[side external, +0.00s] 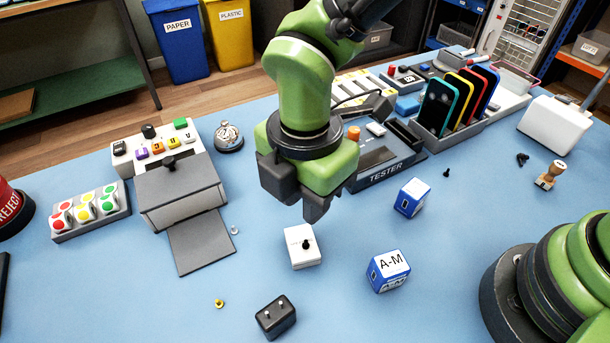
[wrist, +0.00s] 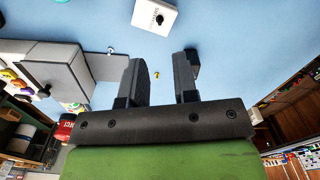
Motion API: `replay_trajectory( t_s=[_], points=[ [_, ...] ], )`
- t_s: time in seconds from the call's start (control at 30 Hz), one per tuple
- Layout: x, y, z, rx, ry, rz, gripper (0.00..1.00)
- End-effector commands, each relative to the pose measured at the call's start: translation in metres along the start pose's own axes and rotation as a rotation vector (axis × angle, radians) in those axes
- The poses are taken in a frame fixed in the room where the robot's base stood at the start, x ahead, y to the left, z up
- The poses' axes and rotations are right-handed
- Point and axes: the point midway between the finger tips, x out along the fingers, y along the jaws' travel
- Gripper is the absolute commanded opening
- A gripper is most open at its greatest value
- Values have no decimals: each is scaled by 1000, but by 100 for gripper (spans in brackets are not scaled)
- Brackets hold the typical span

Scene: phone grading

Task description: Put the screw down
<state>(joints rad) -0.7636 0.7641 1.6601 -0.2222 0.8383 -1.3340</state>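My gripper (side external: 316,208) hangs above the table, behind a small white box with a black knob-like top (side external: 302,246). In the wrist view its two fingers (wrist: 160,82) stand apart with nothing held between them. A small gold screw (side external: 219,303) lies on the blue mat at the front; it also shows beyond the finger gap in the wrist view (wrist: 157,75). A silver screw (side external: 234,230) lies beside the grey flap, also in the wrist view (wrist: 110,50). A small black screw-like piece (side external: 447,173) lies right of the tester. Which screw is meant I cannot tell.
A black block with two pins (side external: 275,318) stands at the front. Two blue-and-white boxes (side external: 388,271) (side external: 411,197) stand to the right. A grey box with a flap (side external: 180,192) is left, the tester (side external: 385,163) behind. Bare blue mat lies between them.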

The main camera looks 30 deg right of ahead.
Motion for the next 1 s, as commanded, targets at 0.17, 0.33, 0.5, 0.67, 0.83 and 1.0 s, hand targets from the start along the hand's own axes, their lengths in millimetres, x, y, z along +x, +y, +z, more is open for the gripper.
replay_trajectory(
  t_s=[0.17, 0.33, 0.5, 0.67, 0.83, 1.0],
  points=[
    [-25, 1, 0, 0, 1, 2, 27],
    [-31, 0, 0, 0, 0, -1, 27],
    [-34, 0, 2, 14, 3, 3, 27],
    [-67, 0, 27, 221, 47, 51, 27],
    [-129, -22, 82, 704, 158, 145, 27],
    [-174, -66, 131, 1218, 306, 237, 27]
  ],
)
